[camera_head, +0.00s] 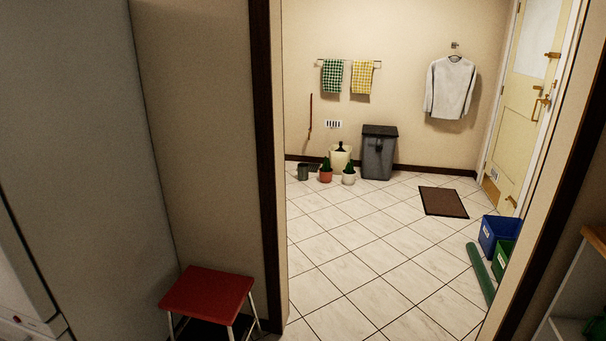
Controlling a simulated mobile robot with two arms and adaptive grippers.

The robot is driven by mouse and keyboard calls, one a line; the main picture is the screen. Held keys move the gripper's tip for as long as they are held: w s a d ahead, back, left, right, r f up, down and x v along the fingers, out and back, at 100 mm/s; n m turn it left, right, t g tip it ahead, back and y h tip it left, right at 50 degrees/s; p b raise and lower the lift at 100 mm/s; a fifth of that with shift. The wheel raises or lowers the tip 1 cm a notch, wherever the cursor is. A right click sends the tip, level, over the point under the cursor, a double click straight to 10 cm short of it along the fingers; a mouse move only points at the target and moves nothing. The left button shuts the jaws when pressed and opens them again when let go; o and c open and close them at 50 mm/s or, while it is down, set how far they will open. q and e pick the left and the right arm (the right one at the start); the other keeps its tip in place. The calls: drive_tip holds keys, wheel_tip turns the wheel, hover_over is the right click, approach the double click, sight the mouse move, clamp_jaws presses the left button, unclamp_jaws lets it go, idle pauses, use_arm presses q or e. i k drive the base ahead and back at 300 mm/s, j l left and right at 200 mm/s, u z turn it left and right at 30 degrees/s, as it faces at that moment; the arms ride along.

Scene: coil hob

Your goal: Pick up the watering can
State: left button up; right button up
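A small dark green vessel (304,172) stands on the tiled floor by the far wall, through the doorway. It looks like the watering can, with a dark part reaching to its right, but it is too small to be sure. It stands left of a plant in a terracotta pot (325,176) and a plant in a pale pot (349,179). A cream bin or bucket (341,158) with something dark at its top stands behind them. Neither of my grippers is in view.
The doorway has a dark left frame (266,150). A red-topped stool (208,293) stands left of it. Beyond are a grey bin (379,153), brown mat (443,201), blue crate (499,236), green crate (504,258) and green roll (480,274). The middle floor is clear.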

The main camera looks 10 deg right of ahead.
sight(303, 168)
drive_tip(key=i+l+z, duration=0.4)
drive_tip(key=i+z, duration=0.15)
drive_tip(key=i+l+z, duration=0.3)
drive_tip(key=i, duration=0.55)
drive_tip(key=i+z, duration=0.3)
drive_tip(key=i, duration=0.6)
drive_tip(key=i+u, duration=0.15)
drive_tip(key=i, duration=0.55)
drive_tip(key=i+u, duration=0.15)
drive_tip(key=i, duration=0.6)
drive_tip(key=i+l+u, duration=0.2)
drive_tip(key=i, duration=0.5)
drive_tip(key=i+j+u, duration=0.2)
drive_tip(key=i, duration=0.55)
drive_tip(key=i+l+u, duration=0.1)
drive_tip(key=i+u, duration=0.15)
drive_tip(key=i, duration=0.55)
drive_tip(key=i+l+u, duration=0.2)
drive_tip(key=i, duration=0.55)
